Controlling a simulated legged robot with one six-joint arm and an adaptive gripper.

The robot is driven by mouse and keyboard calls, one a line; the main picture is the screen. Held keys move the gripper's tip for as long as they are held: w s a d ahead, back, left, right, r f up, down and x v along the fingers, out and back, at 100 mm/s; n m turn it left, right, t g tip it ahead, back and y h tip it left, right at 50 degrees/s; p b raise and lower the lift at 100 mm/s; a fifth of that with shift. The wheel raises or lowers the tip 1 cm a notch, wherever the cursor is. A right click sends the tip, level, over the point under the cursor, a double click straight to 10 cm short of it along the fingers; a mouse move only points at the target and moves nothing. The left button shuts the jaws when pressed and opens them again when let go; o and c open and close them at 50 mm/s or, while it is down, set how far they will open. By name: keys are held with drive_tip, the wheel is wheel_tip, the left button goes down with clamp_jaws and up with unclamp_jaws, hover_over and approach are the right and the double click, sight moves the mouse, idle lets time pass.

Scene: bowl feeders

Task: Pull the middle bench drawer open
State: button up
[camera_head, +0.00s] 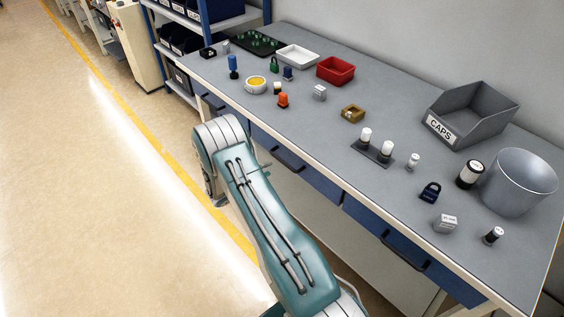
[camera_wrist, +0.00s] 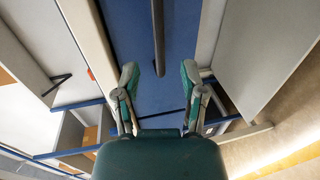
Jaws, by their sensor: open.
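The middle bench drawer (camera_head: 322,181) has a blue front under the grey bench top and looks shut. Its dark bar handle (camera_head: 287,158) shows just right of my arm. In the wrist view a blue drawer front (camera_wrist: 198,20) fills the upper middle, and a dark bar handle (camera_wrist: 158,35) runs down from the top edge. My gripper (camera_wrist: 159,72) is open, with one finger on each side of the handle's lower end. I see no contact with the bar. In the head view my arm hides most of the gripper.
Another blue drawer with a dark handle (camera_head: 403,254) lies to the right. The bench top (camera_head: 330,125) carries a red tray (camera_head: 335,70), a grey CAPS bin (camera_head: 470,110), a metal bucket (camera_head: 518,182) and several small parts. The floor (camera_head: 90,180) to the left is clear.

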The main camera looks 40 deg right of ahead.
sight(282, 160)
drive_tip(key=x, duration=0.7)
drive_tip(key=shift+w+d+f, duration=0.1)
drive_tip(key=shift+d, duration=0.3)
clamp_jaws()
